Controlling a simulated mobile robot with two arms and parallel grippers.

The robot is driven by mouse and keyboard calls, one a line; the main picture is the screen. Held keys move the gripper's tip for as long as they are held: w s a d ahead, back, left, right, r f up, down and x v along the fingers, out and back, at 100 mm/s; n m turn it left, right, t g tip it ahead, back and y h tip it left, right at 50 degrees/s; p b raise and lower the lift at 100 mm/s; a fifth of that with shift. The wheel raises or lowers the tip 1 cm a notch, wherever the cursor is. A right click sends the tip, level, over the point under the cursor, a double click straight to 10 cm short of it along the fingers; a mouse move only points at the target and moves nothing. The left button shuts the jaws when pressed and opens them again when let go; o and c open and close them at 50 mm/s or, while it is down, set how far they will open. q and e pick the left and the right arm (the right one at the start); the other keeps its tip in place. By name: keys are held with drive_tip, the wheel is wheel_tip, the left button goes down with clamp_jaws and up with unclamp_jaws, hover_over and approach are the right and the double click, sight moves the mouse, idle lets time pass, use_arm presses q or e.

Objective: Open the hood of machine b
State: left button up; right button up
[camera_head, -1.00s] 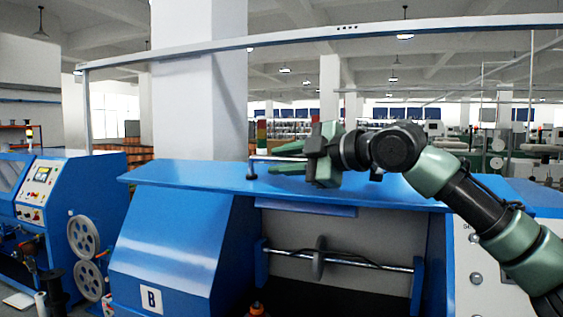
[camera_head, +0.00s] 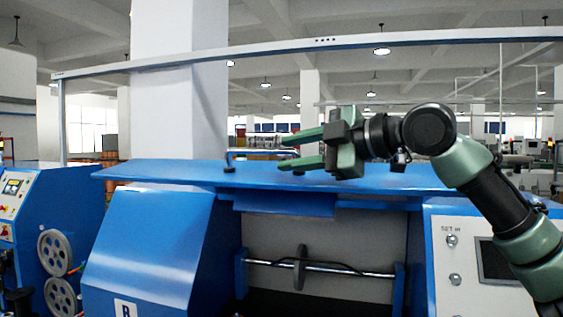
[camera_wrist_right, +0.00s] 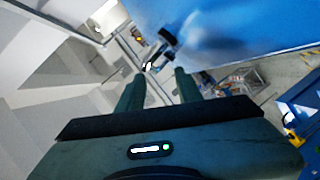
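Machine b (camera_head: 150,255) is the blue machine in front of me, marked with a "B" label (camera_head: 125,309) cut off at the bottom edge. Its flat blue hood top (camera_head: 180,174) is down. A dark bar handle (camera_head: 228,161) stands on it. My left gripper is not in view.
Below the hood is an open bay with a metal shaft and disc (camera_head: 300,267). A control panel with a screen (camera_head: 497,261) is at the right. Another blue machine with grey wheels (camera_head: 54,252) stands at the left. A grey overhead beam (camera_head: 300,43) spans the scene.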

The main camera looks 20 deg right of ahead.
idle(0.3)
drive_tip(key=shift+s+d+r, duration=0.2)
drive_tip(key=shift+s+d, duration=0.15)
drive_tip(key=shift+s, duration=0.05)
drive_tip(key=p+v, duration=0.1)
drive_tip(key=v, duration=0.6)
drive_tip(key=shift+d+r, duration=0.45)
drive_tip(key=shift+s, duration=0.1)
idle(0.5)
